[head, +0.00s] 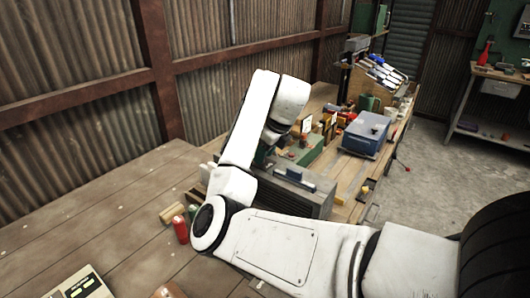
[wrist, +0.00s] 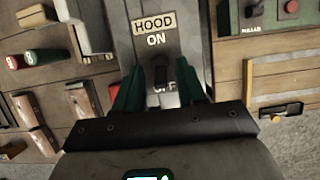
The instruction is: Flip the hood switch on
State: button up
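In the wrist view a grey panel (wrist: 186,30) carries a HOOD label (wrist: 154,23) with the word ON under it. The hood switch (wrist: 158,73), a small dark lever on a pale metal mount, sits just below the word ON. My gripper (wrist: 160,80) has its two dark green fingers apart, one on each side of the switch. I cannot tell whether either finger touches it. The lower part of the switch is hidden by the gripper body. In the head view my own arm hides the gripper and the switch.
The wooden bench (head: 110,225) holds a red cylinder (head: 180,229), a grey slatted box (head: 300,195) and a blue case (head: 365,133). A green panel with a red button (wrist: 291,7) lies right of the hood panel. Open floor (head: 440,180) lies right of the bench.

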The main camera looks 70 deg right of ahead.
grip_shut()
jog(key=shift+r+p, duration=0.2)
jog(key=shift+p, duration=0.25)
jog(key=shift+w+r+p, duration=0.1)
jog(key=shift+w+p, duration=0.05)
jog(key=shift+p, duration=0.2)
jog(key=g+p, duration=0.2)
jog(key=p, duration=0.1)
jog(key=shift+w+d+r+y, duration=0.1)
jog(key=shift+w+r+y, duration=0.05)
jog(key=shift+w+y, duration=0.2)
jog(key=shift+w+d+g+p, duration=0.1)
jog(key=shift+w+g+p, duration=0.2)
jog(key=shift+g+p, duration=0.6)
jog(key=shift+w+d+f+g+y+b, duration=0.1)
jog(key=shift+w+f+g+y+b, duration=0.1)
jog(key=shift+g, duration=0.3)
jog(key=shift+w+f+g+y+b, duration=0.1)
jog(key=shift+g+y, duration=0.05)
jog(key=shift+g, duration=0.35)
jog(key=shift+w+d+f+g+y+b, duration=0.1)
jog(key=shift+w+g+y+b, duration=0.15)
jog(key=shift+g+b, duration=0.45)
jog(key=shift+w+f+g+y+b, duration=0.15)
jog(key=shift+w+g+b, duration=0.25)
jog(key=shift+g, duration=0.8)
